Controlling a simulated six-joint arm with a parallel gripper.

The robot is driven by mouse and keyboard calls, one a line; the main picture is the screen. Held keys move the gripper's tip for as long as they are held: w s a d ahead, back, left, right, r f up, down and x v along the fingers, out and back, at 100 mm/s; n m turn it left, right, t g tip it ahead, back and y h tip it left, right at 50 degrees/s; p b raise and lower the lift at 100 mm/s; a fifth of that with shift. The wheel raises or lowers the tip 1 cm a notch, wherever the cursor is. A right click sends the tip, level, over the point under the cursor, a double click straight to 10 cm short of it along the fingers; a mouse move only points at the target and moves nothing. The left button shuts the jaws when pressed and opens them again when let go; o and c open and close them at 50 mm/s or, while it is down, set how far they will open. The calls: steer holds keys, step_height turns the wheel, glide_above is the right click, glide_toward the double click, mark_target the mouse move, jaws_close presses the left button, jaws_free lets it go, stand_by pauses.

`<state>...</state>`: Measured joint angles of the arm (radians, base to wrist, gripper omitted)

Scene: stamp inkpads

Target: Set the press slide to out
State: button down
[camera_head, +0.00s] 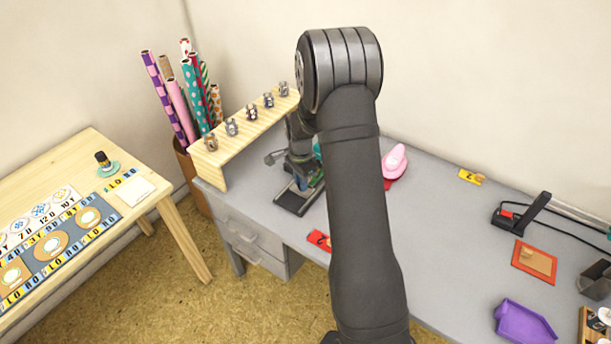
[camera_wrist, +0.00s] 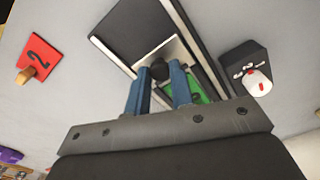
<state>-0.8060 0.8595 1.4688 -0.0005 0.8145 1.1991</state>
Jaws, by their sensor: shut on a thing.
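The press (camera_head: 290,200) stands on the grey desk, partly hidden behind my arm in the head view. In the wrist view its dark base (camera_wrist: 128,30) has a light metal slide plate (camera_wrist: 176,50) with a round black knob (camera_wrist: 160,67) at it. A green patch (camera_wrist: 203,92) shows beside the plate, partly behind a finger. My gripper (camera_wrist: 160,82) has its two blue fingers shut on the black knob, one on each side. In the head view my gripper (camera_head: 301,183) is low at the press, mostly hidden.
A red card marked 2 (camera_wrist: 38,58) lies beside the press. A black block with a white, red-marked top (camera_wrist: 247,75) is on the other side in the wrist view. A wooden shelf (camera_head: 235,145) with several small figures stands left. A pink object (camera_head: 395,160) is right of my arm.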

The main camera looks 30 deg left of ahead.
steer(key=s, duration=0.6)
steer(key=shift+s, duration=0.15)
steer(key=c, duration=1.3)
jaws_free()
steer(key=shift+o, duration=0.2)
steer(key=shift+r, duration=0.55)
step_height(320, 180, up, 16)
steer(key=shift+r, duration=0.2)
